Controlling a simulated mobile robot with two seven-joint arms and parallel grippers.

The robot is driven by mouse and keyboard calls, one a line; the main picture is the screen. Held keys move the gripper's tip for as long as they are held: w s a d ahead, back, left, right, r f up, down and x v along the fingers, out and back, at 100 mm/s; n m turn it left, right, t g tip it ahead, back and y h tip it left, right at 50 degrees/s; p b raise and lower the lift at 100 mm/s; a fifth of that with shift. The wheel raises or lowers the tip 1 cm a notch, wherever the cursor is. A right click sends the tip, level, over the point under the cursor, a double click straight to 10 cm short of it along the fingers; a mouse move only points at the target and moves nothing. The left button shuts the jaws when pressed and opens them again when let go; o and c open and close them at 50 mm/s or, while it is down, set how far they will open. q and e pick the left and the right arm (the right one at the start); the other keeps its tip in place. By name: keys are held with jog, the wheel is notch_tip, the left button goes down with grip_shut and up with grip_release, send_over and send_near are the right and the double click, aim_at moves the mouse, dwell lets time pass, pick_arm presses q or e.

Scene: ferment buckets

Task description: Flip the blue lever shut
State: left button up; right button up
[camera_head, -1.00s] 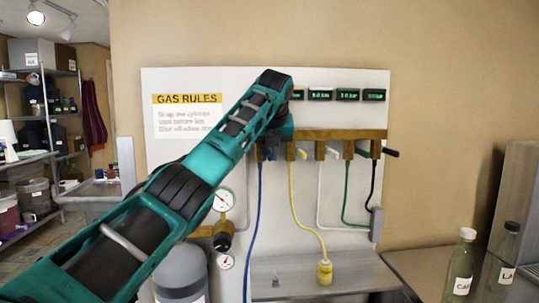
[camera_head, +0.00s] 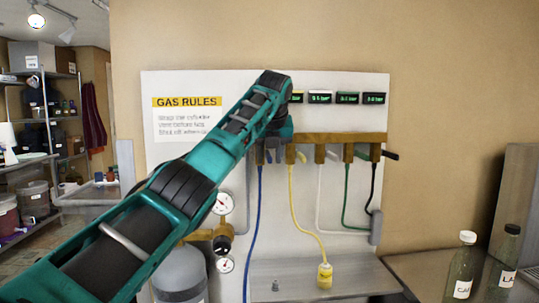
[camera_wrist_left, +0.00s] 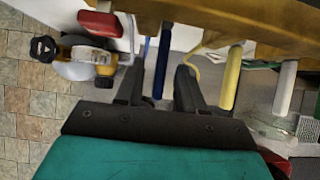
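The blue lever (camera_wrist_left: 163,62) hangs from the brass manifold (camera_wrist_left: 150,12) in the left wrist view. My left gripper (camera_wrist_left: 160,75) is open, with one dark finger on each side of the blue lever; I cannot tell whether either finger touches it. In the head view my left gripper (camera_head: 272,153) is at the left part of the manifold (camera_head: 340,137), and my own arm hides most of the blue lever there. My right gripper is not in view.
In the wrist view a red lever (camera_wrist_left: 100,23) is left of the blue one; yellow (camera_wrist_left: 231,78) and white (camera_wrist_left: 285,88) levers are to its right. A blue hose (camera_head: 259,200) and yellow hose (camera_head: 306,222) hang below the manifold. Bottles (camera_head: 461,270) stand at right.

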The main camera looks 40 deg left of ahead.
pick_arm(q)
jog(key=v, duration=1.3)
jog(key=shift+d+f, duration=0.1)
jog(key=shift+f, duration=0.05)
